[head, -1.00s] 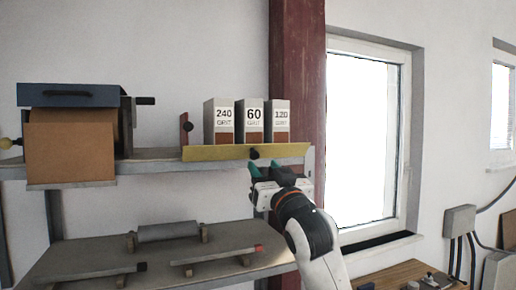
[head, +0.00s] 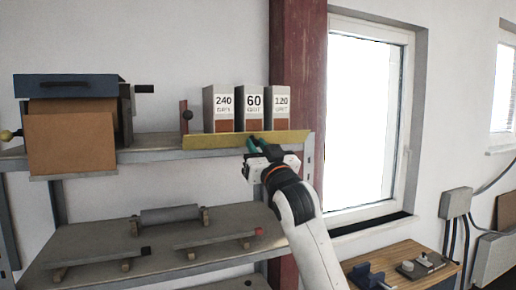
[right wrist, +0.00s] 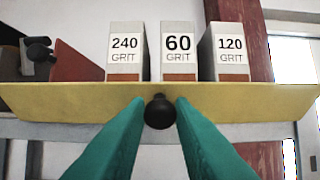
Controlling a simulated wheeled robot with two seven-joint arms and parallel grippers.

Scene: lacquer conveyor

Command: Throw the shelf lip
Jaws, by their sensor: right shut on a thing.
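The shelf lip is a long yellow strip (head: 222,142) along the front edge of the upper shelf. It also spans the right wrist view (right wrist: 70,101). A round black knob (right wrist: 160,112) sits at its middle. My right gripper (head: 254,143) reaches up to the lip from below right. Its green fingers stand on either side of the knob in the right wrist view and are shut on it. In the head view the fingers mostly hide the knob. The lip stands raised in front of the boxes and covers their bottoms. My left gripper is not in view.
Three grit boxes marked 240 (head: 218,108), 60 (head: 250,108) and 120 (head: 279,108) stand behind the lip. A red upright piece with a black knob (head: 186,115) is left of them. A blue-topped unit (head: 70,88) sits further left. The lower shelf (head: 100,235) holds rollers.

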